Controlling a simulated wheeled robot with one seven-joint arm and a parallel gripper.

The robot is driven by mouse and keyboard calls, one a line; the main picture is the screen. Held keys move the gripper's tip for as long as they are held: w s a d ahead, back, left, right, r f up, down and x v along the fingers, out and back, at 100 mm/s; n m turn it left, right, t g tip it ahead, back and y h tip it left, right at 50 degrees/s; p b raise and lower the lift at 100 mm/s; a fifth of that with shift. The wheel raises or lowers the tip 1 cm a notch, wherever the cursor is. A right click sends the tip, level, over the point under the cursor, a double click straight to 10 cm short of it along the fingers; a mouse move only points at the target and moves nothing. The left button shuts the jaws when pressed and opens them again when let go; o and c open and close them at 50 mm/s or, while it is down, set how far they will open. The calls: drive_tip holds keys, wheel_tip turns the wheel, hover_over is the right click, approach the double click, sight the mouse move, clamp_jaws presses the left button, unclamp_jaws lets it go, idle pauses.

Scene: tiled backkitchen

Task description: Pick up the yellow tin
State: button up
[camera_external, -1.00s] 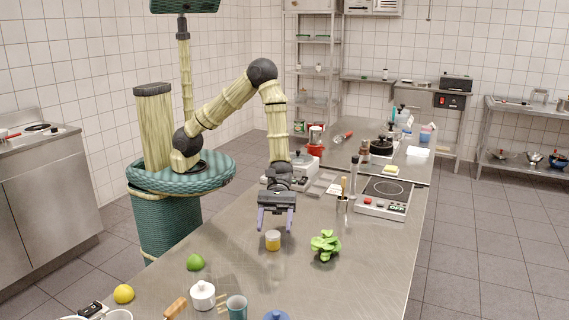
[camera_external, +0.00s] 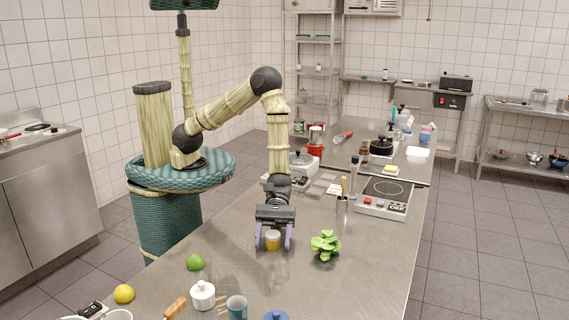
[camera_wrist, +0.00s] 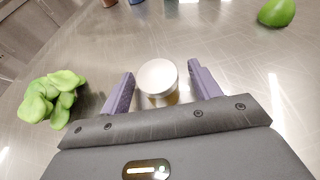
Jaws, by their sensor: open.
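The yellow tin (camera_external: 273,241) is a small round tin with a pale lid, upright on the steel counter (camera_external: 330,285). My gripper (camera_external: 273,245) is low over the counter with its two purple fingers apart, one on each side of the tin. In the wrist view the tin (camera_wrist: 158,82) shows its pale round lid and a strip of yellow side, between the open fingers (camera_wrist: 160,90). A small gap shows between each finger and the tin there. The tin's lower part is partly hidden in the wrist view.
A green leafy plant (camera_external: 325,245) stands close to the right of my gripper. A lime (camera_external: 195,262), a white lidded pot (camera_external: 203,295) and a teal cup (camera_external: 237,307) are nearer the camera. A hot plate (camera_external: 385,197) sits behind on the right.

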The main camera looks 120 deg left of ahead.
sight(273, 234)
drive_tip(key=c, duration=1.1)
drive_tip(key=shift+r, duration=0.1)
wheel_tip(273, 234, up, 10)
drive_tip(key=shift+f, duration=0.1)
idle(0.4)
